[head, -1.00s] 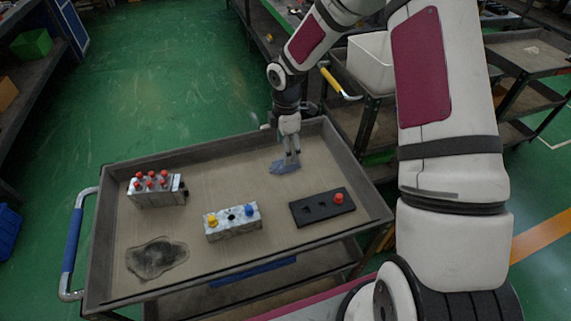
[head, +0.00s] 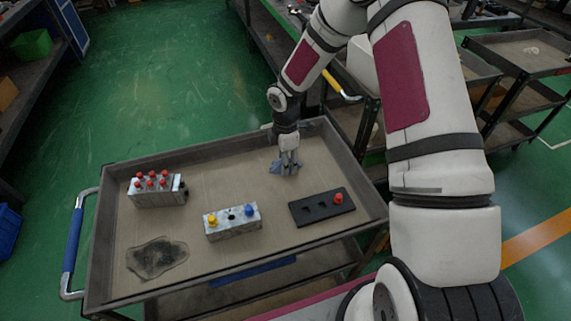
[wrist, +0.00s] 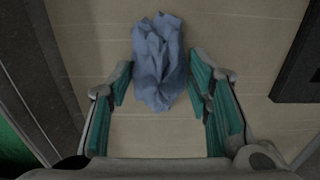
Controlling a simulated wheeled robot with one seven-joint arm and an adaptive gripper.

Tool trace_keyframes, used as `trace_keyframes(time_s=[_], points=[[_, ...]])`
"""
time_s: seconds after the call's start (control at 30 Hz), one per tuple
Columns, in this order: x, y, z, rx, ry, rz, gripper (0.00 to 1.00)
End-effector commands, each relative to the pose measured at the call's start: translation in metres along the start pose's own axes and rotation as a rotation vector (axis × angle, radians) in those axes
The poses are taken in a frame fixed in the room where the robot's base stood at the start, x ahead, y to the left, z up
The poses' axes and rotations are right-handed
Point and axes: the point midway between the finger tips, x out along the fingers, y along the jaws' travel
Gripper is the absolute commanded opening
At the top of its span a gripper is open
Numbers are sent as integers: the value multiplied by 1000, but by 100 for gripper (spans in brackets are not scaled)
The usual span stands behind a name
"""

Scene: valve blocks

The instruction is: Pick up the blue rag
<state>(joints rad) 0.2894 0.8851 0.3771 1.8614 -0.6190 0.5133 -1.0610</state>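The blue rag (wrist: 159,62) lies crumpled on the cart's top tray (head: 220,165), near its far right part. In the wrist view it sits between and slightly beyond the two fingertips of my gripper (wrist: 165,85).
A valve block with several red knobs (head: 157,190) stands at the left. A block with yellow and blue knobs (head: 233,221) stands mid-front. A black plate with a red knob (head: 322,207) lies to the right. The tray has raised rims.

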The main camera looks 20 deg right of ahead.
Motion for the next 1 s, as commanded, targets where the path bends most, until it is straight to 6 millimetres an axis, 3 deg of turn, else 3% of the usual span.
trace_keyframes(time_s=[0.07, 0.37, 0.63, 1.0], points=[[0, 0, 0, 0, 0, 0, 18], [-4, 0, 0, 0, 0, 0, 18], [-36, 1, 1, 2, 0, 3, 18], [-44, -89, 0, -3, -2, -3, 18]])
